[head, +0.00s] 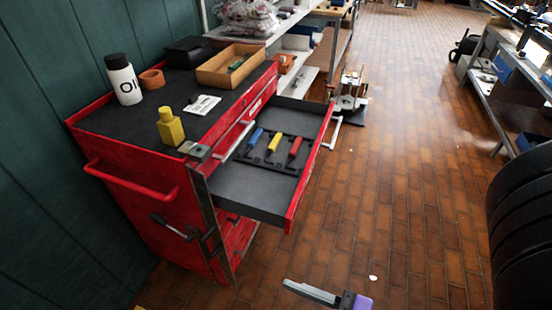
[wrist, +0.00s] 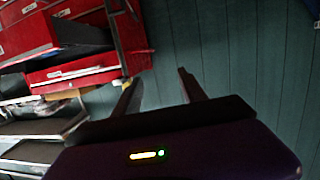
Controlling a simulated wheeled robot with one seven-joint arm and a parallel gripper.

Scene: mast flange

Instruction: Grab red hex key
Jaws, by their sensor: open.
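The red hex key (head: 295,147) lies in the open drawer (head: 245,186) of the red tool cabinet, at the right end of a row in a black holder (head: 266,156). A yellow one (head: 274,143) and a blue one (head: 254,139) sit to its left. Only their coloured handles show clearly. My gripper (head: 288,285) is at the bottom of the head view, over the floor and apart from the drawer. In the wrist view my gripper (wrist: 160,76) has its two fingers spread with nothing between them. The hex keys cannot be made out there.
On the cabinet top (head: 112,122) stand an oil bottle (head: 124,80), a yellow bottle (head: 170,126), an orange ring (head: 152,79) and a wooden tray (head: 231,67). A tire (head: 522,230) stands at the right. The brick floor (head: 400,180) between is mostly clear.

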